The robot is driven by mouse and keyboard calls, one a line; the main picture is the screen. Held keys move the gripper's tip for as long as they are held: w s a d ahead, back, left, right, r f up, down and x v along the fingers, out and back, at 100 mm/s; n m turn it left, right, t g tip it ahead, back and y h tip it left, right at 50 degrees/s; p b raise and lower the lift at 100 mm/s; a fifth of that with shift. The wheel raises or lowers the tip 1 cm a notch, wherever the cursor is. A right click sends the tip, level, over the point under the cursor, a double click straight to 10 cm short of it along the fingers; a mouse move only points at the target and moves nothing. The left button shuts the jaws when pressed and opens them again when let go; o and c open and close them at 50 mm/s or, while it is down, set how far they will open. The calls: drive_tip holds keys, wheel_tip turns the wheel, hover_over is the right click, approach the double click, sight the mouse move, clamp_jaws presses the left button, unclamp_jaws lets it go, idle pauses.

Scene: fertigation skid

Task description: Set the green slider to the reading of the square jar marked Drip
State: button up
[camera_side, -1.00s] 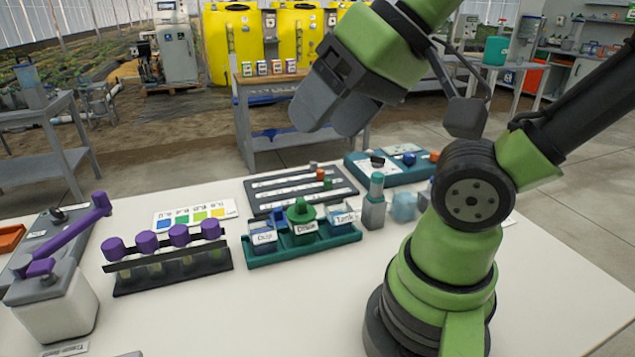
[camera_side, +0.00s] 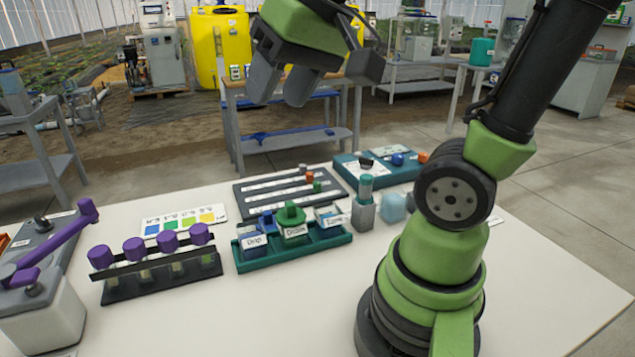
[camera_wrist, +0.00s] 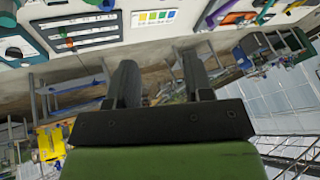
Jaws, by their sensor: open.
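The dark slider board (camera_side: 250,200) lies on the white table, with pale slots. The green slider (camera_side: 317,186) sits near its right end, close to an orange slider (camera_side: 309,177) and a grey one (camera_side: 303,167). The square jar marked Drip (camera_side: 253,241) stands at the left of the teal rack (camera_side: 285,256), beside the Drain jar (camera_side: 294,231) and a third jar (camera_side: 328,218). The Drip reading is too small to tell. My gripper (camera_side: 281,95) is open and empty, high above and behind the board. Its two fingers (camera_wrist: 160,75) also show in the wrist view, apart.
A colour chart (camera_side: 185,219) lies left of the board. Purple-capped vials (camera_side: 160,262) stand at front left, near a machine with a purple lever (camera_side: 60,240). A teal tray (camera_side: 372,176) and a grey holder with a teal-topped piece (camera_side: 364,210) are right. The front table is clear.

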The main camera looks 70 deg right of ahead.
drive_tip(key=w+d+f+m+g+h, duration=0.1)
drive_tip(key=w+d+f+g, duration=0.15)
drive_tip(key=w+d, duration=0.6)
drive_tip(key=m+g, duration=0.3)
drive_tip(key=g, duration=0.1)
hover_over(318, 183)
drive_tip(key=shift+t, duration=0.25)
wheel_tip(318, 183, down, 19)
wheel_tip(318, 183, down, 9)
drive_tip(key=shift+f, duration=0.2)
drive_tip(key=shift+a, duration=0.1)
clamp_jaws()
